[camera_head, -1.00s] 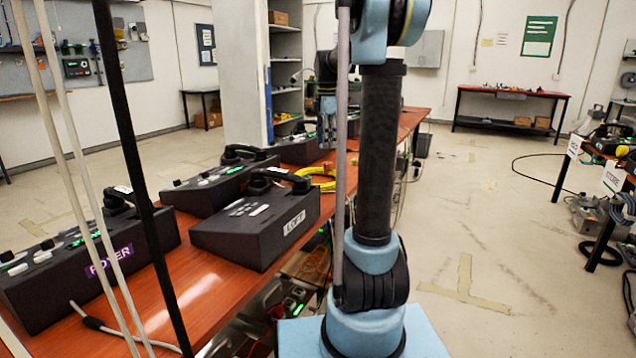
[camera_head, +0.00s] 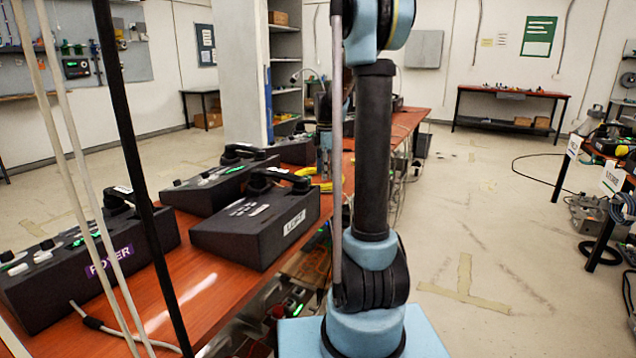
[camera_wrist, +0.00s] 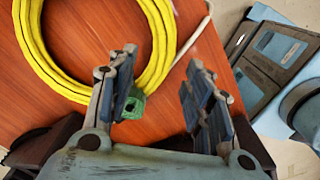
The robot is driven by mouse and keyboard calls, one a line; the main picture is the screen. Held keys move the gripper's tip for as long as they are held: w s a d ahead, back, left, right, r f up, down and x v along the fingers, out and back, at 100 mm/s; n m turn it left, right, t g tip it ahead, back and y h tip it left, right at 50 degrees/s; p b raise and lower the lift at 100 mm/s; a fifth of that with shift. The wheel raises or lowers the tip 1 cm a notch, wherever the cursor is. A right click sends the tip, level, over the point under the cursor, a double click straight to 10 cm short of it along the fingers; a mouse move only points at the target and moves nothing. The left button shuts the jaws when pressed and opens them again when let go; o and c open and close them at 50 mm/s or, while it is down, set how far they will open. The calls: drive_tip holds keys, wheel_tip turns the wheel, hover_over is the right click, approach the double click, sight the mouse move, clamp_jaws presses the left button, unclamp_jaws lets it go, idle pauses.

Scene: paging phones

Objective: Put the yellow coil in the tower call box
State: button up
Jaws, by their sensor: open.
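The yellow coil (camera_wrist: 160,36) lies on the orange-brown table (camera_wrist: 225,88) at the upper left of the wrist view. In the head view the coil (camera_head: 307,172) shows only in part, behind the LOFT box. My gripper (camera_wrist: 162,62) is open and empty above the table. Its left finger overlaps the coil's lower right edge in the picture; its right finger is over bare table. A green connector (camera_wrist: 134,105) shows beside the left finger. My gripper (camera_head: 325,165) is partly hidden by my arm in the head view. No TOWER label is readable on any box.
The LOFT box (camera_head: 262,235) and FOYER box (camera_head: 90,262) stand on the near table. Another dark box (camera_head: 215,187) stands behind the LOFT box, and one more (camera_head: 293,150) farther back. Handsets rest on the boxes. A grey cable lies near the FOYER box.

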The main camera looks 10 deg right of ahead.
sight(325, 183)
drive_tip(key=shift+f, duration=2.65)
clamp_jaws()
